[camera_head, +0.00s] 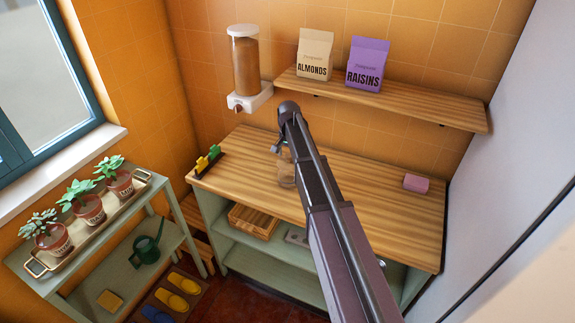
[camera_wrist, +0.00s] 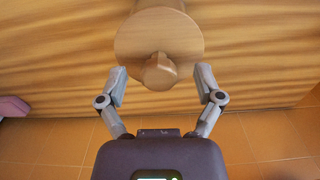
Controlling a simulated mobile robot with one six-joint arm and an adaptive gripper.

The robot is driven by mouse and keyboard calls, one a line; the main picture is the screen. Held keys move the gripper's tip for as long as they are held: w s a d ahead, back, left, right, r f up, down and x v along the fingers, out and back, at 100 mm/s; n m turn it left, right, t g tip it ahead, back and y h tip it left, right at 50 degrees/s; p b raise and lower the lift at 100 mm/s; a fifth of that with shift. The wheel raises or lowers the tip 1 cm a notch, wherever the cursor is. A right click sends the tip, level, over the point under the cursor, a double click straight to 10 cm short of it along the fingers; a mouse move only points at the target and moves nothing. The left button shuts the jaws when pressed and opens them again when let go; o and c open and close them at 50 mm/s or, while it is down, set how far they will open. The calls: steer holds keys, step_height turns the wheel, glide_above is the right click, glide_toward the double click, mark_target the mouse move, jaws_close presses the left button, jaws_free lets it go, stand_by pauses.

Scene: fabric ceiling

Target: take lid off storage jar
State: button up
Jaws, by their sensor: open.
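The storage jar (camera_head: 286,174) stands on the wooden counter. It looks like clear glass and is partly hidden behind my arm. Its round wooden lid (camera_wrist: 135,38) fills the upper middle of the wrist view, with a rounded wooden knob (camera_wrist: 160,72) toward my gripper. My gripper (camera_wrist: 161,76) is open, with one finger on each side of the knob and a visible gap on both sides. In the head view my gripper (camera_head: 281,148) is small and partly hidden at the jar's top.
The counter (camera_head: 365,215) is mostly clear, with a pink block (camera_head: 416,183) at right and a black rack (camera_head: 207,162) at left. Above are a wall shelf (camera_head: 420,104) with almond and raisin bags and a dispenser (camera_head: 245,65). A plant stand is at left.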

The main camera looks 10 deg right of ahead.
stand_by(0.5)
steer(key=c, duration=1.1)
